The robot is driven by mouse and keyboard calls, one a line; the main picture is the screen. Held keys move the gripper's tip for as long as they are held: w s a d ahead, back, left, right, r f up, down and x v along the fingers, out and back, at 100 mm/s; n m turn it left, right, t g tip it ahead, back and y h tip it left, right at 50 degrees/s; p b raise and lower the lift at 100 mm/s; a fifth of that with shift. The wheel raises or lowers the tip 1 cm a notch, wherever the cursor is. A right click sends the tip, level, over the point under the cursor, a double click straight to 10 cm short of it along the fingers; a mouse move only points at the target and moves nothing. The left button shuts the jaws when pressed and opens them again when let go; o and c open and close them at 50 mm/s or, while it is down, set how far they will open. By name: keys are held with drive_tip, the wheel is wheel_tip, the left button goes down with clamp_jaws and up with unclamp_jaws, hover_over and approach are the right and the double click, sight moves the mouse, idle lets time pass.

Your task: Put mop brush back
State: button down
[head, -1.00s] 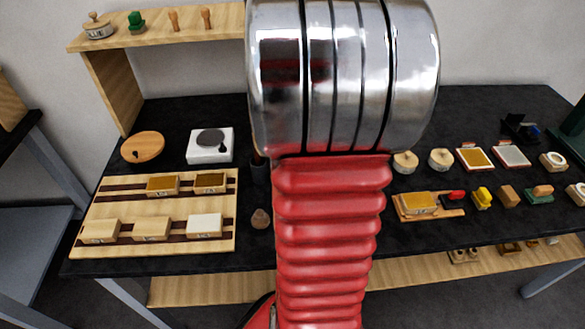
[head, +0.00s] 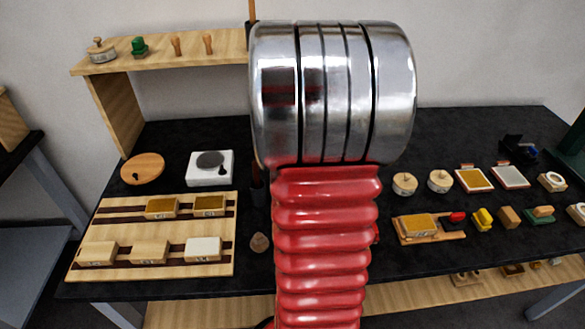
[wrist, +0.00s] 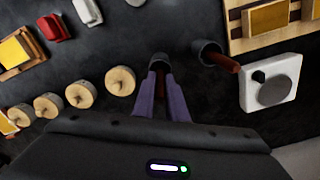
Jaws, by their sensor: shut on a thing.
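My gripper (wrist: 160,95) shows in the wrist view with its purple fingers closed on a slim reddish-brown handle with a dark end (wrist: 159,62); I take this to be the mop brush. In the head view an upright brown stick (head: 252,10) with a dark part below it shows left of my arm, above the shelf. A dark cup (wrist: 206,50) stands on the black table, right of the held brush, with another reddish-brown handle (wrist: 226,64) leaning out of it. The cup also shows in the head view (head: 257,192), partly hidden by my arm.
A white device with a grey disc (head: 210,167) and a wooden rack (head: 165,224) with several blocks are left of the cup. Round wooden-lidded pots (head: 404,184) and small tools stand to the right. A wooden shelf (head: 165,58) rises behind. My arm hides the table's middle.

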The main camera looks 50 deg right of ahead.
drive_tip(key=shift+f, duration=0.9)
drive_tip(key=c, duration=1.8)
unclamp_jaws()
drive_tip(key=shift+o, duration=0.2)
wheel_tip(320, 180, up, 12)
drive_tip(key=shift+r, duration=0.15)
